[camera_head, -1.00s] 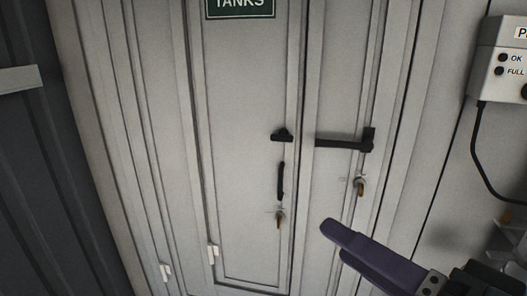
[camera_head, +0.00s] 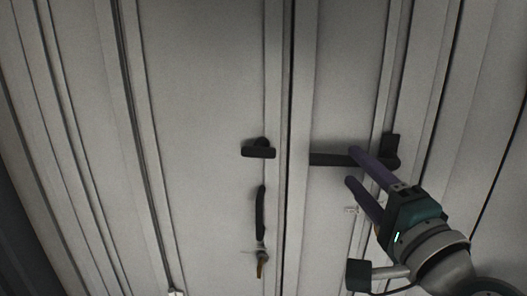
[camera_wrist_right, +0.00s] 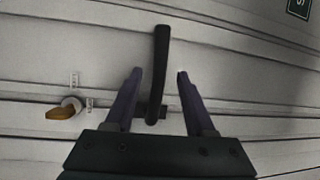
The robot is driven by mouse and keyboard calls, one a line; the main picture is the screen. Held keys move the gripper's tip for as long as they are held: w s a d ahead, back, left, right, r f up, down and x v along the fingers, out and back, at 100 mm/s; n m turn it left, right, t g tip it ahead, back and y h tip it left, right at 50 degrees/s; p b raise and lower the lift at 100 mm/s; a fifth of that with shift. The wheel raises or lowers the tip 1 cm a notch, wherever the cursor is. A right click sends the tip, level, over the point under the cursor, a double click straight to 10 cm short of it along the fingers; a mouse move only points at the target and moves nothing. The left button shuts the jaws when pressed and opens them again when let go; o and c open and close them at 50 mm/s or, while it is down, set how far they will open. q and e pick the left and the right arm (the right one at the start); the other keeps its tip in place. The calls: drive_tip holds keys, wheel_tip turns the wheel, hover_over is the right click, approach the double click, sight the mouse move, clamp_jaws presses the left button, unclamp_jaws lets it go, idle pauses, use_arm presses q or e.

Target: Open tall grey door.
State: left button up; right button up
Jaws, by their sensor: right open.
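The tall grey door front (camera_head: 205,110) fills the head view, with a dark vertical seam between a wide left panel and a narrower right panel (camera_head: 340,70). A black bar lever (camera_head: 325,159) lies level across the right panel; its mount is at its right end. The left panel carries a short black latch (camera_head: 258,152) and a black upright pull handle (camera_head: 260,212). My right gripper (camera_head: 350,166) is open at the lever. In the right wrist view the lever (camera_wrist_right: 160,60) lies between the open fingers (camera_wrist_right: 160,72), with a gap on each side. My left gripper is not in view.
A brass key (camera_head: 261,262) sits in the left panel below the pull handle. Another key (camera_wrist_right: 62,110) shows beside the lever in the right wrist view. A corner of a dark sign (camera_wrist_right: 298,8) is at that view's upper right. A dark wall (camera_head: 22,245) stands at lower left.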

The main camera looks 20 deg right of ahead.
sight(350, 165)
drive_tip(key=shift+w+d+r, duration=0.1)
drive_tip(key=shift+w+d, duration=0.05)
drive_tip(key=shift+w, duration=0.8)
drive_tip(key=shift+w+d+r, duration=0.1)
drive_tip(key=shift+w, duration=0.85)
clamp_jaws()
